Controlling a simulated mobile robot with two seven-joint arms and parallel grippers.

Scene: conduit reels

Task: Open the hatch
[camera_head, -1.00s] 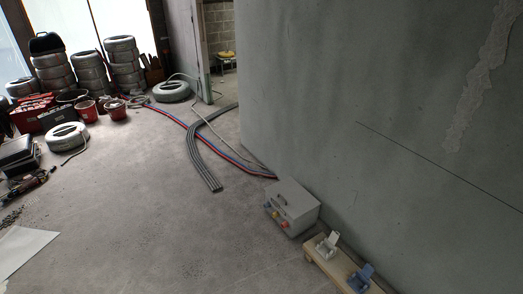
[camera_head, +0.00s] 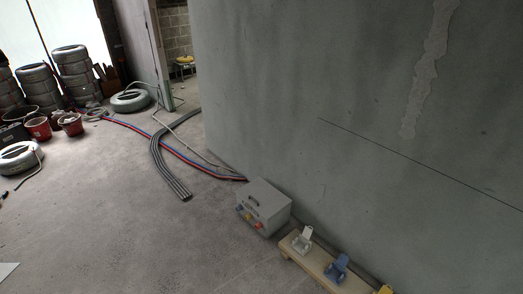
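I see no part clearly marked as a hatch. A grey metal box (camera_head: 266,207) with a dark handle on top stands on the floor against the grey wall. Its front carries coloured sockets, including a yellow one and a red-orange one. To its right, a low wooden board (camera_head: 313,262) bears a white socket with a raised flap (camera_head: 302,239), a blue socket with a raised flap (camera_head: 336,268) and a yellow piece (camera_head: 384,290) cut by the frame edge. Neither of my grippers is in view.
Grey conduits (camera_head: 168,165) and red and blue hoses (camera_head: 190,154) lie on the floor. Conduit reels (camera_head: 72,68), red buckets (camera_head: 71,123) and a lone reel (camera_head: 130,101) stand at the left and back. A doorway shows a yellow-topped stool (camera_head: 184,66).

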